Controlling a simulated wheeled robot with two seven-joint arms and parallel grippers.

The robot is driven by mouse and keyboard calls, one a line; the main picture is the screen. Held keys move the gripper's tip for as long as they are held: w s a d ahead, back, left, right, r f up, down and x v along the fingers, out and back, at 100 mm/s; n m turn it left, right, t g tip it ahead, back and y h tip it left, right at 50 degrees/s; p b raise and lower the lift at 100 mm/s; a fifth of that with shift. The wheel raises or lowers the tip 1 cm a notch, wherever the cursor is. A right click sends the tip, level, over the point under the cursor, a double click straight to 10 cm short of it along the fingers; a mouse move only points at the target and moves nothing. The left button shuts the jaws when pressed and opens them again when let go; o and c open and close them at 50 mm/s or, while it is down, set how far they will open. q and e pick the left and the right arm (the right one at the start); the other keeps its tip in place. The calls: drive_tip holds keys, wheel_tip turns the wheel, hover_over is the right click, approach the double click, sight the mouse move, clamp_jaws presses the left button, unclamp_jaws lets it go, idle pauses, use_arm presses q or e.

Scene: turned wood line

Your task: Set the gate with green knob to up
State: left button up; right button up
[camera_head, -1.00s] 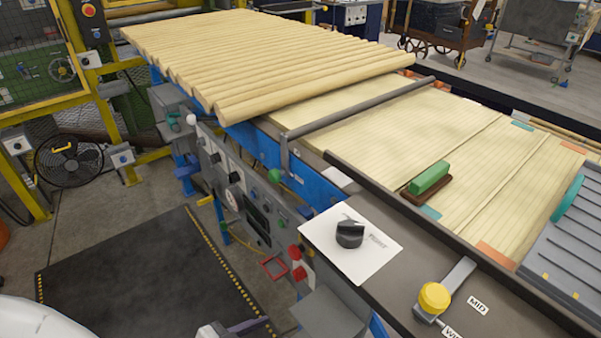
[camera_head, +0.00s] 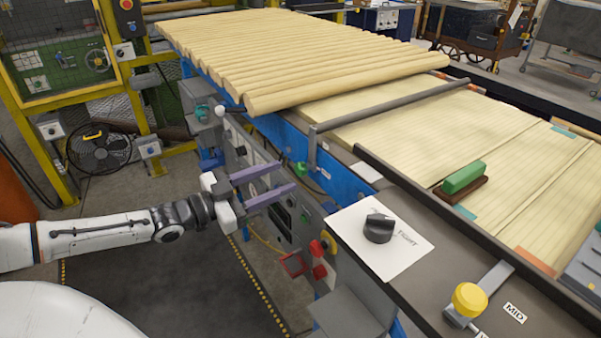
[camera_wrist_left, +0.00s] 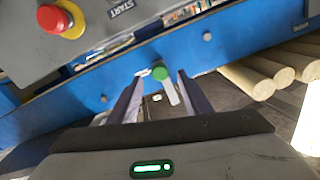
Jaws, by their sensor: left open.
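The green knob (camera_head: 300,169) sits at the near side of the line, by the blue side rail. A grey gate bar (camera_head: 400,103) crosses the boards above it, and its bent end comes down close to the knob. My left gripper (camera_head: 275,181) is open and empty, its two purple-grey fingers pointing toward the knob from the left. In the left wrist view the green knob (camera_wrist_left: 160,72), on a short pale lever, appears between the open fingers (camera_wrist_left: 157,85), beyond their tips. I see no contact. My right gripper is not in view.
A control panel with red buttons (camera_head: 319,271) lies below the rail. A black rotary knob (camera_head: 379,228) and a yellow-knobbed lever (camera_head: 469,299) stand on the near ledge. Round poles (camera_head: 290,55) lie on the line at the back. A green-handled block (camera_head: 463,177) rests on the boards.

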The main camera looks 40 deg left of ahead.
sight(297, 171)
use_arm(q)
drive_tip(key=shift+b+x, duration=0.45)
drive_tip(key=shift+x, duration=2.95)
drive_tip(key=shift+c, duration=0.4)
clamp_jaws()
